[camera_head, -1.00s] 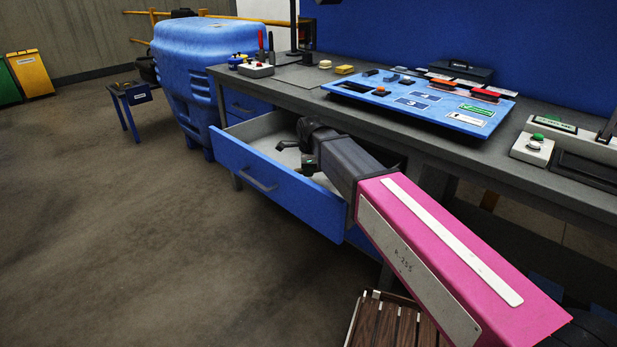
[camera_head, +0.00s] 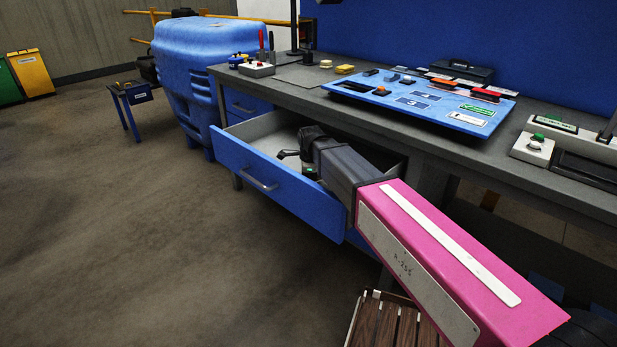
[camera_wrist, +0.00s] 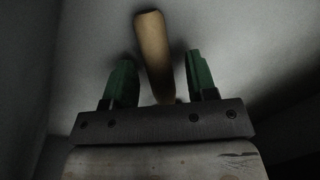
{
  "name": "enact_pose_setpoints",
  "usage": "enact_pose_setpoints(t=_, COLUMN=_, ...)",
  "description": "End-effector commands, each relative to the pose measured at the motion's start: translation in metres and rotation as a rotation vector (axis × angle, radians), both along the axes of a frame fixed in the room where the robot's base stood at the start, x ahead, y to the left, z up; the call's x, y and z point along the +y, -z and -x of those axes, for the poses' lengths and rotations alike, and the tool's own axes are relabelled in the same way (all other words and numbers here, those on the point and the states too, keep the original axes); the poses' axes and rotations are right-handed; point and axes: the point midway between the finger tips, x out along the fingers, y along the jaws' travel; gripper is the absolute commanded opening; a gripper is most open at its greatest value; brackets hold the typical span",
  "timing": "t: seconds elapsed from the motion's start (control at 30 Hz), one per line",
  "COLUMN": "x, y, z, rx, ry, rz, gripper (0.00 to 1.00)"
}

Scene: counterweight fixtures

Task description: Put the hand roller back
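In the wrist view, a light wooden handle (camera_wrist: 153,50), which looks like the hand roller's, lies on a pale grey surface. Its near end runs down behind the gripper's dark crossbar, so the roller part is hidden. My gripper (camera_wrist: 161,80) is open. Its two green fingers stand on either side of the handle with a gap on each side. In the head view, my gripper (camera_head: 298,164) reaches down inside the open blue drawer (camera_head: 262,184). The hand roller cannot be made out there.
The workbench (camera_head: 300,74) runs above the drawer. On it lie a blue board (camera_head: 400,106) with labels and several tools, a red-handled tool stand (camera_head: 257,69), and a grey button box (camera_head: 532,149). A slatted wooden crate (camera_head: 395,322) stands on the floor below my arm.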

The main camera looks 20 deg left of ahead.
Motion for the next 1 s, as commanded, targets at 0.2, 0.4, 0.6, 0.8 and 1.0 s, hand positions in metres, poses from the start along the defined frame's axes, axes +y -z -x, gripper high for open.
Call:
enact_pose_setpoints(t=0.2, x=-0.001, y=-0.011, z=0.001, rx=-0.001, ry=0.000, rz=0.000, gripper=0.52)
enact_pose_setpoints(t=0.4, x=-0.004, y=-0.042, z=0.006, rx=-0.001, ry=0.000, rz=-0.002, gripper=0.52)
enact_pose_setpoints(t=0.6, x=-0.007, y=-0.077, z=0.010, rx=-0.001, ry=0.000, rz=-0.002, gripper=0.52)
enact_pose_setpoints(t=0.8, x=-0.009, y=-0.104, z=0.014, rx=-0.001, ry=0.000, rz=0.000, gripper=0.52)
enact_pose_setpoints(t=1.0, x=-0.011, y=-0.119, z=0.015, rx=0.000, ry=0.000, rz=0.000, gripper=0.52)
